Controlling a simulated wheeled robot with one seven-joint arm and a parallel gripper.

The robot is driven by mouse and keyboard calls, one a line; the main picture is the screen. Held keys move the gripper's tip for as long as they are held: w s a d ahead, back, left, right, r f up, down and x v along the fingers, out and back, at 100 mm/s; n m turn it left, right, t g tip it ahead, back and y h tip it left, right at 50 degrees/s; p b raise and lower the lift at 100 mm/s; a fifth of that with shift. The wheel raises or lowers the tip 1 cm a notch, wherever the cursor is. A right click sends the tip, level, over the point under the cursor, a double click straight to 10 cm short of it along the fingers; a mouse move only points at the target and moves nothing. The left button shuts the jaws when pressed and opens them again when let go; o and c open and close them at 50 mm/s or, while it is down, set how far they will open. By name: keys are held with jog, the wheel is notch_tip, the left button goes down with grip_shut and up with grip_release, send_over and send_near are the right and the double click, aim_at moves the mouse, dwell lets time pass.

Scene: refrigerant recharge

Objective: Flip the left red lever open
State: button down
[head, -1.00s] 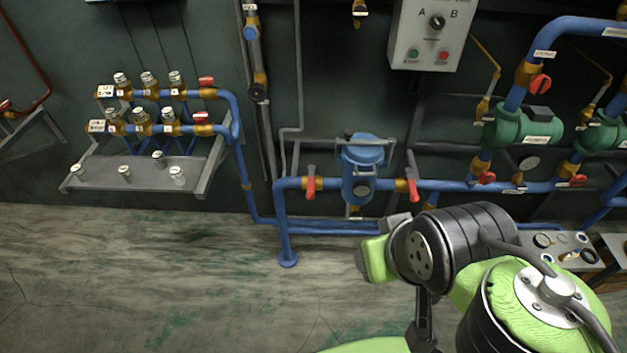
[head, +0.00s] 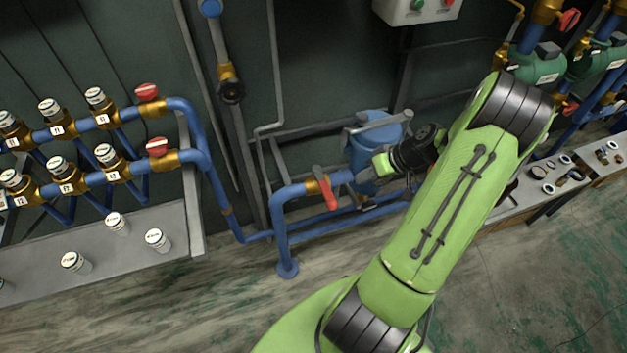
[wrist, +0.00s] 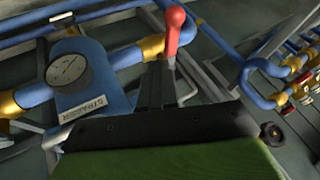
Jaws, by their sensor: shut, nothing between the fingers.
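The left red lever (head: 325,187) sits on a brass valve in the blue pipe, left of the blue filter housing (head: 362,150). In the head view it hangs down across the pipe. In the wrist view the red lever (wrist: 174,30) stands just beyond the fingertips, beside a brass fitting (wrist: 151,45). My gripper (wrist: 155,75) is shut and empty, with its dark fingers pointing towards the lever. I cannot tell whether they touch it. In the head view the hand (head: 383,165) is in front of the filter housing, right of the lever. The right red lever is hidden behind my arm.
A round gauge (wrist: 68,68) on the filter housing is close to the left of my fingers. A manifold with red handles (head: 147,92) stands at left above a grey shelf (head: 110,270). Green pumps (head: 535,65) are at upper right. The floor in front is open.

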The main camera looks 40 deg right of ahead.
aim_at(324, 185)
jog(key=shift+s+d+f, duration=0.15)
jog(key=shift+d, duration=0.05)
jog(key=b+x, duration=0.2)
jog(key=x, duration=0.8)
jog(key=shift+b, duration=0.35)
jog(key=shift+a+m, duration=0.2)
jog(key=shift+m, duration=0.1)
